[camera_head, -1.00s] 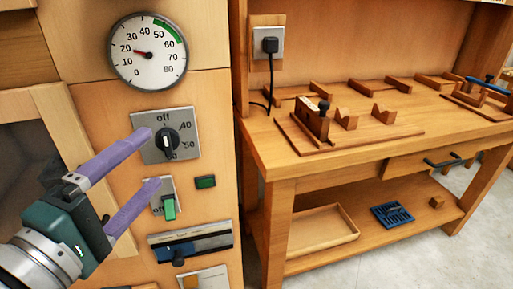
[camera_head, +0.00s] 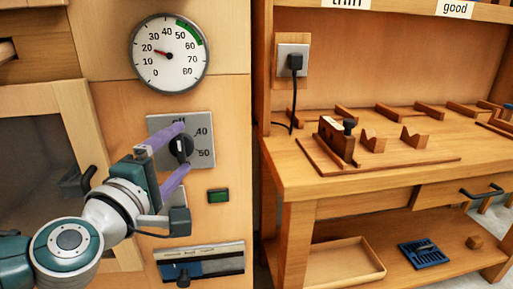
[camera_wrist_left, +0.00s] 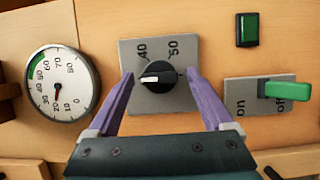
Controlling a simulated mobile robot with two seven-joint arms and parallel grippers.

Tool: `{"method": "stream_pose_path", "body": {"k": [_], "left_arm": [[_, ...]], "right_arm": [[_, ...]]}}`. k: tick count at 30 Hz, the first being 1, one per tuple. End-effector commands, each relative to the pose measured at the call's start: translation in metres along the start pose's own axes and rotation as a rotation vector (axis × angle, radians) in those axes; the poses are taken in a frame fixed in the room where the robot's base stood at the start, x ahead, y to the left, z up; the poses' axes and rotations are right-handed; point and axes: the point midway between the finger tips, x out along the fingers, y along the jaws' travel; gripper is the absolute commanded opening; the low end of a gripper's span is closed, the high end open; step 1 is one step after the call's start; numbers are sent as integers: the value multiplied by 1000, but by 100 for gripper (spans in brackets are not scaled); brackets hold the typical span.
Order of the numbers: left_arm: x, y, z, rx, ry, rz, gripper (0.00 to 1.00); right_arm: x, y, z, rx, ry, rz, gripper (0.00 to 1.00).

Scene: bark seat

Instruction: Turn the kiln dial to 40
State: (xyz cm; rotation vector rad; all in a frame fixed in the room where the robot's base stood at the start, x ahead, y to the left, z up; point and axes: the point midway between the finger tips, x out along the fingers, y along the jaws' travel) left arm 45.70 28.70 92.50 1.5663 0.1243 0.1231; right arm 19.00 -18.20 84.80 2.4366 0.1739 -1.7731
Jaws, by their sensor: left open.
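The kiln dial is a black knob (camera_head: 181,149) on a grey plate (camera_head: 204,127) marked off, 40 and 50. It also shows in the wrist view (camera_wrist_left: 158,76), which sees the panel turned sideways. Its white mark there points left, the side of the off label in the head view. My left gripper (camera_head: 184,147) is open at the dial, its purple fingers (camera_wrist_left: 160,73) on either side of the knob. Gaps show between fingers and knob in the wrist view. The upper finger partly covers the off label. My right gripper is not in view.
A round gauge (camera_head: 169,54) above the dial reads about 20. A green-lever switch (camera_wrist_left: 287,91) and a green button (camera_head: 218,196) are nearby. A workbench (camera_head: 290,175) with wooden jigs stands right.

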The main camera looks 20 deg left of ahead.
Motion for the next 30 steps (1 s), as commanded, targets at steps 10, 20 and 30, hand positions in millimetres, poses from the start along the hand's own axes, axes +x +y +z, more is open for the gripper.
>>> {"method": "stream_pose_path", "body": {"k": [10, 20, 30], "left_arm": [[1, 0, 0, 0, 0, 0, 76], [1, 0, 0, 1, 0, 1, 39], [1, 0, 0, 1, 0, 0, 1]], "right_arm": [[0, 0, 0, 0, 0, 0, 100], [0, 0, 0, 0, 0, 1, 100], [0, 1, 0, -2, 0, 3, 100]]}}
